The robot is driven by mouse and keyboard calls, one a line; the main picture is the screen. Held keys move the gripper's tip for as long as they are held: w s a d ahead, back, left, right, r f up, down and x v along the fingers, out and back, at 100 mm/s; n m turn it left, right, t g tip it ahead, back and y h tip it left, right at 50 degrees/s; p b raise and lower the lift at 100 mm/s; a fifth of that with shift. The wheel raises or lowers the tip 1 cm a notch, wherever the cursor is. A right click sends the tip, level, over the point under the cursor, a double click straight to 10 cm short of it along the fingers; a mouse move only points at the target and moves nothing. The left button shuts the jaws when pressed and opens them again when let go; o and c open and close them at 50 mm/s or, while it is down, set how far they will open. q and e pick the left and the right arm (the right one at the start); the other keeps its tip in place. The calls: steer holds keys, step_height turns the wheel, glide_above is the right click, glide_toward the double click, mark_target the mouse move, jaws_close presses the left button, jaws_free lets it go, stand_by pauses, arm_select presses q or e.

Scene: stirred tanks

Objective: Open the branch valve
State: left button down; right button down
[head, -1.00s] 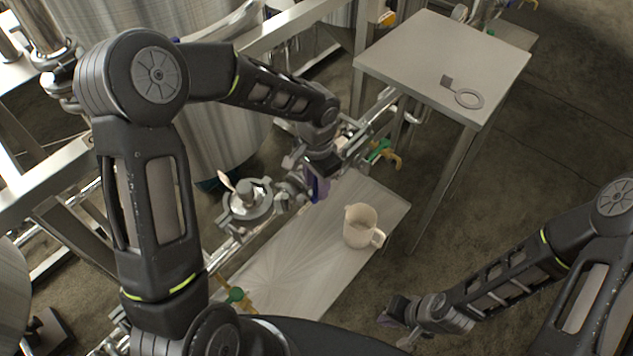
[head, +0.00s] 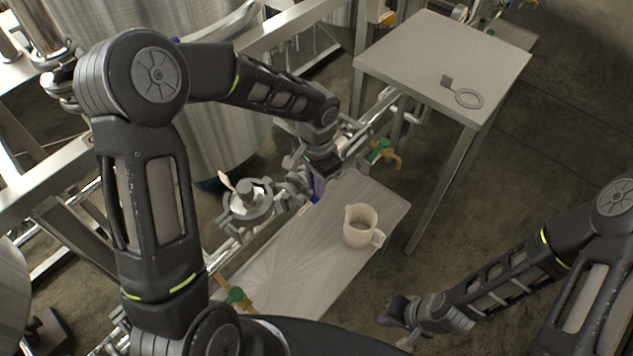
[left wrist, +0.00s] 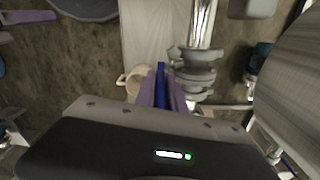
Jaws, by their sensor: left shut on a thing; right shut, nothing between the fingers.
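My left gripper (head: 316,188) is beside the metal pipe fittings (head: 292,188), next to the tank's side. In the left wrist view, its purple fingers (left wrist: 162,92) are shut on a blue lever (left wrist: 161,70), seen almost edge-on. Clamped grey fittings (left wrist: 196,76) lie just right of the lever; I take these for the branch valve's line. The valve body is largely hidden by my arm in the head view. My right gripper (head: 392,314) is shut and empty over the floor at the lower right.
A beige jug (head: 361,226) stands on the low metal bench (head: 300,258). Green-handled valves (head: 381,150) sit on nearby pipework. The floor right of the bench is open.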

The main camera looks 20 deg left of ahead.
stand_by(0.8)
arm_select(q)
steer(key=shift+s+a+f+b, duration=0.1)
steer(key=shift+f+b, duration=0.05)
steer(key=shift+b, duration=0.4)
steer(key=s+t+b, duration=0.1)
steer(key=t+b, duration=0.1)
steer(key=s+t+h+b, duration=0.1)
steer(key=t+b, duration=0.1)
steer(key=b, duration=0.1)
steer(key=shift+a+h+b, duration=0.3)
steer(key=shift+a, duration=0.05)
steer(key=shift+w, duration=0.1)
